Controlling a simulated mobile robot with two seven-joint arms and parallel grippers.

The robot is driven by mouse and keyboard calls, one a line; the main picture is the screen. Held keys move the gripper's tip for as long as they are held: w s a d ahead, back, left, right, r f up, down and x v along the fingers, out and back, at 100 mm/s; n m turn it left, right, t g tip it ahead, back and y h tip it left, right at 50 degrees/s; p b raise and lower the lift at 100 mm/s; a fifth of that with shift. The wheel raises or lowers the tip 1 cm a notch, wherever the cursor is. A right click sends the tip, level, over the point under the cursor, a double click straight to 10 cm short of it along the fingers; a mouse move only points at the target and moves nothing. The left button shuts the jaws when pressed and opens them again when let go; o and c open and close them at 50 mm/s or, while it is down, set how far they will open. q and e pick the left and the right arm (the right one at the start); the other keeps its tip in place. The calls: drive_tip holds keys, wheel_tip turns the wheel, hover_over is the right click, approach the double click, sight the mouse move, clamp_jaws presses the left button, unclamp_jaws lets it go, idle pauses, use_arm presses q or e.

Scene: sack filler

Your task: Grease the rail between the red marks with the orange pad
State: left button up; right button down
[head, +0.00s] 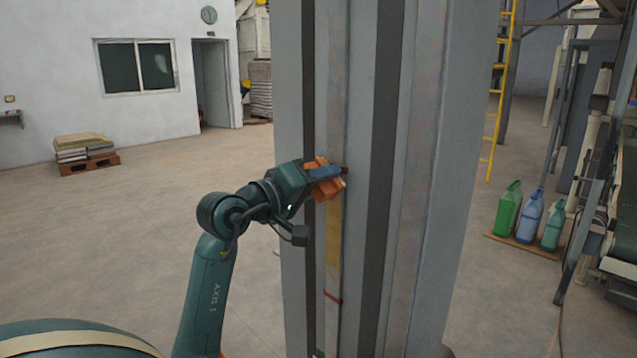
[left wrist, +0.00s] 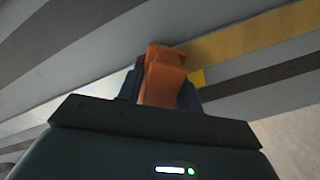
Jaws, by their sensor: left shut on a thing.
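The rail (head: 338,90) is a pale vertical strip on the grey column. A lower red mark (head: 333,296) crosses it, and an upper red mark (head: 345,170) shows beside my gripper. My left gripper (head: 325,176) is shut on the orange pad (head: 325,189), at the rail by the upper mark. The pad also shows in the left wrist view (left wrist: 163,78), partly between the fingers; I cannot tell whether it presses on the rail. A yellow band (head: 333,235) runs down the rail from the pad and ends above the lower mark. My right gripper is out of view.
The grey column (head: 465,120) stands close in front, with dark vertical grooves beside the rail. Green and blue jugs (head: 508,208) stand on a board at the right. A pallet with sacks (head: 85,150) lies by the far wall. The floor to the left is clear.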

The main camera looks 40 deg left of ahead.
use_arm(q)
drive_tip(key=shift+w, duration=0.3)
